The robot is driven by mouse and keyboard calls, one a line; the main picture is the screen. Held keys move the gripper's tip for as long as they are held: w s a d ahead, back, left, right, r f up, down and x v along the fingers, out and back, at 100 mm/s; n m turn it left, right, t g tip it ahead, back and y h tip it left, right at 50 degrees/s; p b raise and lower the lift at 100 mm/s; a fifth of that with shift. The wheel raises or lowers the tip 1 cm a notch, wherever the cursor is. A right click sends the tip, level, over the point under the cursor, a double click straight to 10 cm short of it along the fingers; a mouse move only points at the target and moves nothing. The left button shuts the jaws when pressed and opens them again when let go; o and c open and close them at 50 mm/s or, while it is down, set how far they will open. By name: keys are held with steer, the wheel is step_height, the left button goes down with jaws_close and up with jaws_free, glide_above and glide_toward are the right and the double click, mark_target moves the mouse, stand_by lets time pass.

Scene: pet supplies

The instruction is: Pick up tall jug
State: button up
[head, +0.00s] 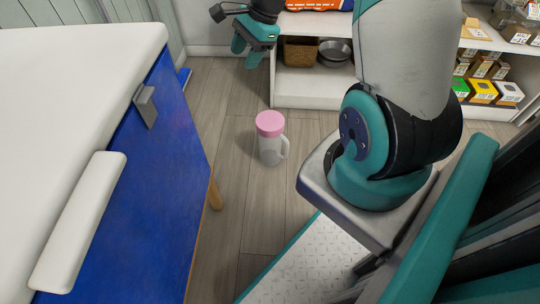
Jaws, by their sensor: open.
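The tall jug (270,148) stands upright on the wooden floor near the middle of the head view. It has a whitish body, a pink lid and a handle on its right side. My gripper (244,48) is at the top of the view, beyond and above the jug and a little to its left. It is open and apart from the jug, and nothing shows between its fingers.
A blue cabinet (150,190) with a white top fills the left side. A white shelf (300,88) at the back holds a wicker basket (299,52) and metal bowls (334,52). Small boxes (482,90) stand on shelving at right. Floor around the jug is clear.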

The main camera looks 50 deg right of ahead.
steer(key=s+d+f+m+t+b, duration=0.1)
steer(key=d+f+m+b, duration=0.65)
steer(key=f, duration=0.95)
steer(key=m+h+b, duration=0.2)
steer(key=m+b, duration=0.4)
steer(key=m, duration=0.3)
glide_toward(286, 138)
steer(key=shift+m+t, duration=0.25)
steer(key=shift+t, duration=0.05)
steer(key=b+x, duration=0.2)
steer(key=b, duration=0.1)
steer(key=s+b+x, duration=0.1)
steer(key=b+x, duration=0.2)
steer(key=shift+d+f+b, duration=0.1)
steer(key=shift+f+b, duration=0.25)
steer(key=shift+f, duration=0.05)
steer(key=b+x, duration=0.2)
steer(key=x, duration=0.1)
steer(key=b+x, duration=0.3)
steer(key=shift+w+r, duration=0.15)
steer(key=shift+w, duration=0.15)
steer(key=shift+r, duration=0.15)
jaws_close()
